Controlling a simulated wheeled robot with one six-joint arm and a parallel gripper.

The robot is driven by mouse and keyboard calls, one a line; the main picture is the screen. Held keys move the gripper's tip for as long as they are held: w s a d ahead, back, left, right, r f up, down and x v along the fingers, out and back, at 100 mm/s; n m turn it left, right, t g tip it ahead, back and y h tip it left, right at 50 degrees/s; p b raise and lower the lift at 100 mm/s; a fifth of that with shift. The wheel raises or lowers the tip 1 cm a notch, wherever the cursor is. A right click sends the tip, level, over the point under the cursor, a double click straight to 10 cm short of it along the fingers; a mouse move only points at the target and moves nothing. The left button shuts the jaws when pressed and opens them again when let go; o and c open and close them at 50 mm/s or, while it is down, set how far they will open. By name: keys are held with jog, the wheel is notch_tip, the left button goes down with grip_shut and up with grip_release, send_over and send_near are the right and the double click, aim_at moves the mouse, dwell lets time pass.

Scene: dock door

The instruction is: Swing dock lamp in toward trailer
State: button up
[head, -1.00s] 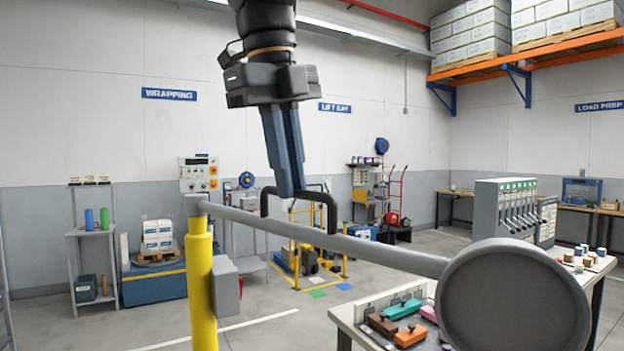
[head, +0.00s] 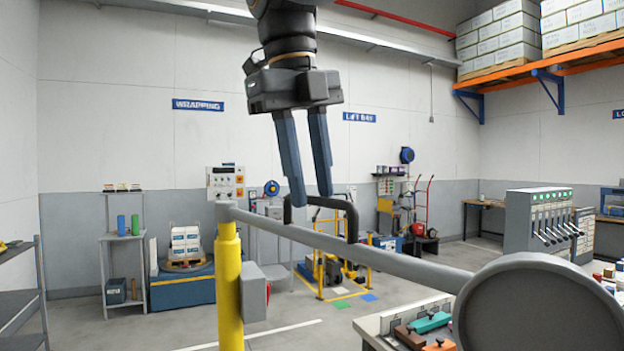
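The dock lamp has a long grey arm (head: 395,262) running from a yellow post (head: 229,285) at the left to a round dark grey lamp head (head: 540,305) at the lower right. A black U-shaped handle (head: 351,222) stands up from the arm. My gripper (head: 311,196) hangs from above with its two blue fingers pointing down and a clear gap between them. Its fingertips are at the handle's top bar in the picture. I cannot tell whether they touch the bar or straddle it.
A bench with coloured blocks (head: 432,322) is at the lower right, partly behind the lamp head. A lever console (head: 540,225) stands behind it. A dark shelf (head: 22,290) is at the left edge. Open floor lies around the yellow post.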

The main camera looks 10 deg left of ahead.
jog(key=shift+r, duration=0.1)
notch_tip(320, 180, up, 8)
jog(key=s+a, duration=0.1)
jog(key=shift+f, duration=0.2)
